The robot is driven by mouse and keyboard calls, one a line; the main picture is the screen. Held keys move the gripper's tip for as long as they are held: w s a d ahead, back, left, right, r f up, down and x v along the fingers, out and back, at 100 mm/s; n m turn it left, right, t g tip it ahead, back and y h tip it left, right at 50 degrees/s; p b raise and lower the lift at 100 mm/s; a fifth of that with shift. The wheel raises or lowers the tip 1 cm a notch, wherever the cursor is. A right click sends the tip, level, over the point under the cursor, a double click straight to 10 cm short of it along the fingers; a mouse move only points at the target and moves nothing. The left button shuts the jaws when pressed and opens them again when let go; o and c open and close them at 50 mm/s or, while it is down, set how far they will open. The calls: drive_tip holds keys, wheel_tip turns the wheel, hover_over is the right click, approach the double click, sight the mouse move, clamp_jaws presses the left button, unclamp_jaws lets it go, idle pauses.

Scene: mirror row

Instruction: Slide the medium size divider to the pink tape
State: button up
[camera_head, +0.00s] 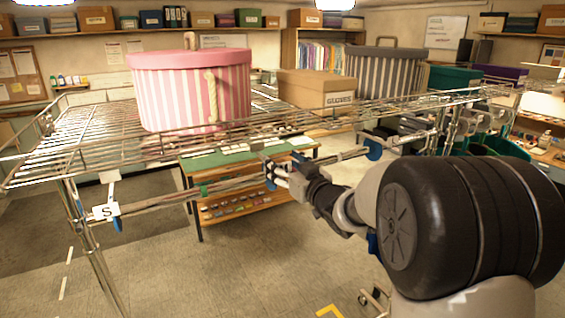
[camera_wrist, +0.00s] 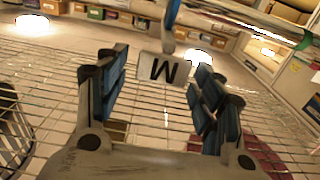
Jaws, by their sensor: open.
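The medium divider, marked M (camera_wrist: 163,70), shows upside down and tilted in the wrist view, with a blue strip above it. My gripper (camera_wrist: 158,75) is open, with one finger on each side of the M tag. I see no clear contact. In the head view my gripper (camera_head: 275,172) is at the rail (camera_head: 235,184) under the wire shelf, next to a blue piece; the M face cannot be read there. A white divider marked S (camera_head: 105,212) hangs further left on the rail. I cannot make out pink tape in either view.
A pink striped round box (camera_head: 192,95) stands on the wire shelf (camera_head: 70,150) above the rail. A grey striped box (camera_head: 385,75) and a brown box (camera_head: 315,90) stand further back. Another blue piece (camera_head: 373,150) is on the rail to the right. A low table (camera_head: 240,208) stands behind.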

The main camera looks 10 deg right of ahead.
drive_tip(key=shift+w+a, duration=0.1)
drive_tip(key=shift+w, duration=0.2)
drive_tip(key=shift+c, duration=0.3)
clamp_jaws()
idle(0.4)
